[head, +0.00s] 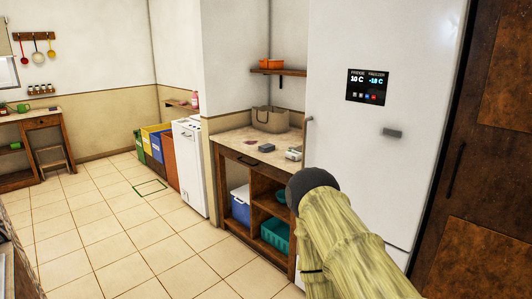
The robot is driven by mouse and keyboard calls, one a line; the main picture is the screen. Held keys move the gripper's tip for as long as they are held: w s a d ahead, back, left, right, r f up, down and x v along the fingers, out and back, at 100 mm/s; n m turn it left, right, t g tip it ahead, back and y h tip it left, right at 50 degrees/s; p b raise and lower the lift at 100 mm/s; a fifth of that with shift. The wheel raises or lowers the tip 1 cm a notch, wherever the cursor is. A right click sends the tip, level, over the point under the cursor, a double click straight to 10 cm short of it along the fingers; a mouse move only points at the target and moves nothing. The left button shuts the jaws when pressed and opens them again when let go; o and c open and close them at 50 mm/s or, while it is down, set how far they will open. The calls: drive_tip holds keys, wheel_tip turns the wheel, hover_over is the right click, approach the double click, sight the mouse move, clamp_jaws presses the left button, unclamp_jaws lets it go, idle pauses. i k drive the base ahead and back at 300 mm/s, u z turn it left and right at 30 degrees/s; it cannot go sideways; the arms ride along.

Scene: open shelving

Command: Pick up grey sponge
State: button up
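A small dark grey block that looks like the grey sponge (267,148) lies on the speckled top of the wooden counter (230,137), left of the fridge. A small white and green item (293,154) lies to its right, close to the fridge side. My arm, in a pale yellow sleeve with a dark rounded joint, rises at the lower right in front of the counter's right end. My gripper is not in view.
A beige basket (270,119) stands at the back of the counter. Below are a blue and white cooler (241,205) and a teal crate (276,236). The white fridge (375,190) stands at the right. Colored bins (153,143) line the far wall. The tiled floor at left is clear.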

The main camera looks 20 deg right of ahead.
sight(268, 147)
drive_tip(key=k, duration=0.25)
drive_tip(key=z, duration=0.2)
drive_tip(key=i, duration=3.2)
drive_tip(key=z, duration=0.1)
